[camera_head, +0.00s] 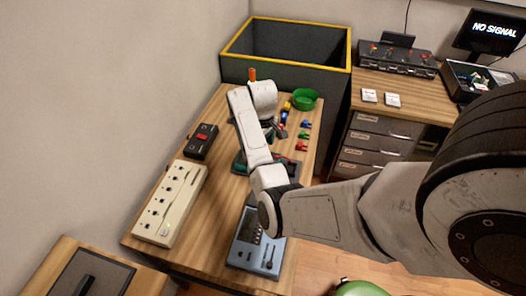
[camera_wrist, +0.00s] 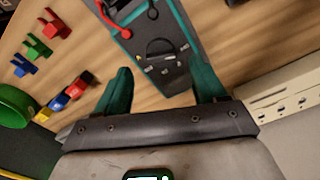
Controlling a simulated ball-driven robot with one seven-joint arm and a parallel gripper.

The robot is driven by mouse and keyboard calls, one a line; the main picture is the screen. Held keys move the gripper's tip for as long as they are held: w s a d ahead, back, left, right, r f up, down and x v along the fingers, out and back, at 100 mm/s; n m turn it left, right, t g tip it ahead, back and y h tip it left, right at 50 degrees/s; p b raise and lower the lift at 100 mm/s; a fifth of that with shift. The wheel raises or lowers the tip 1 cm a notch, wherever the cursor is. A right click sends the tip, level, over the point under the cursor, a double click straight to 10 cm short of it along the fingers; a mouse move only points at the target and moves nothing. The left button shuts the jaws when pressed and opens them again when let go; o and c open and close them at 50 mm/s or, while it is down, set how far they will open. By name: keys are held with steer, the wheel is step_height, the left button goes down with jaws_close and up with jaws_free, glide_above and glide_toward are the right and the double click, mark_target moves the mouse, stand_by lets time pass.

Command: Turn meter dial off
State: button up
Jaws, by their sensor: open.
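The meter (camera_wrist: 172,22) is dark with teal edges and lies on the wooden table, running up out of the wrist view. Its black round dial (camera_wrist: 160,48) faces up, with small pale marks around it. A red lead and red plug (camera_wrist: 126,33) sit at its left side. My gripper (camera_wrist: 163,78) is open, with one teal finger on each side of the meter's near end. The dial lies between and just beyond the fingertips, and nothing is held. In the head view my forearm hides most of the meter, and the gripper cannot be made out clearly.
Coloured connectors (camera_head: 303,135) and a green bowl (camera_head: 305,98) lie right of my arm. A beige switch strip (camera_head: 170,203), a black box with a red switch (camera_head: 201,141) and a blue-grey device (camera_head: 256,240) share the table. A dark bin (camera_head: 285,75) stands behind.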

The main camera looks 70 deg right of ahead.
step_height(320, 180, up, 7)
steer(key=shift+f, duration=0.2)
stand_by(0.6)
